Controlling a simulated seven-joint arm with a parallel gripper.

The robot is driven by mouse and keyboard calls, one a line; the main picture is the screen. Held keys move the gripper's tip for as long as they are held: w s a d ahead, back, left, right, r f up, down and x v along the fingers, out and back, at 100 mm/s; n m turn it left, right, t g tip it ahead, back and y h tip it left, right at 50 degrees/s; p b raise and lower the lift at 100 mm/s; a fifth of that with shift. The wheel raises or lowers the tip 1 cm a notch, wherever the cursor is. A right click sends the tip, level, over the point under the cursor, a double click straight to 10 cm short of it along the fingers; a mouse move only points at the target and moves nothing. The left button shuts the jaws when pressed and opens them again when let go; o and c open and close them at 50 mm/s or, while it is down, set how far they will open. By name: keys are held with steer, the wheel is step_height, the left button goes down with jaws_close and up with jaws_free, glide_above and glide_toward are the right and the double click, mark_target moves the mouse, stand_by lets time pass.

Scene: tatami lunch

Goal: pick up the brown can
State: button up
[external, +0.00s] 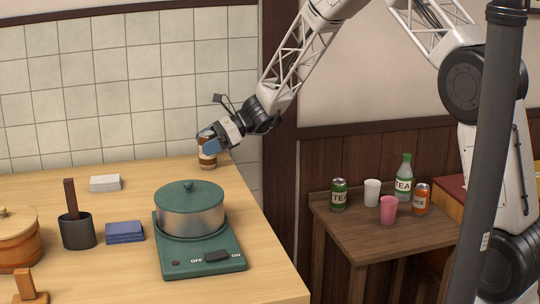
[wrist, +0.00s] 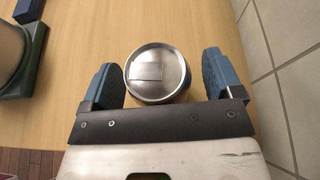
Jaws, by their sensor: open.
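The brown can (external: 208,160) stands upright at the back right of the wooden counter, close to the tiled wall. In the wrist view, the can's silver top (wrist: 155,72) sits between the two blue fingers of my gripper (wrist: 160,82). My gripper (external: 209,142) is open, with one finger on each side of the can. The fingers hide part of the can in the external view.
A pot (external: 190,210) on a green burner (external: 200,258) stands in front on the counter. White cloths (external: 105,183), blue cloths (external: 125,232) and a dark holder (external: 77,232) lie further left. The tiled wall (wrist: 290,60) is close on the right in the wrist view.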

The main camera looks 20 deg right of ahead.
mark_target(201, 134)
steer(key=c, duration=1)
steer(key=shift+r, duration=0.2)
steer(key=shift+r, duration=0.55)
steer(key=shift+s+d+r, duration=0.15)
steer(key=shift+s+r, duration=0.05)
steer(key=shift+r, duration=0.35)
steer(key=shift+s+d+r, duration=0.1)
steer(key=shift+s+r, duration=0.1)
steer(key=shift+r, duration=0.35)
steer(key=s+d, duration=0.2)
steer(key=s, duration=0.2)
steer(key=s+d+r, duration=0.1)
steer(key=s+d, duration=0.2)
steer(key=s, duration=0.1)
steer(key=s+d, duration=0.2)
steer(key=s, duration=0.3)
steer(key=shift+d+r, duration=0.15)
steer(key=shift+d, duration=0.1)
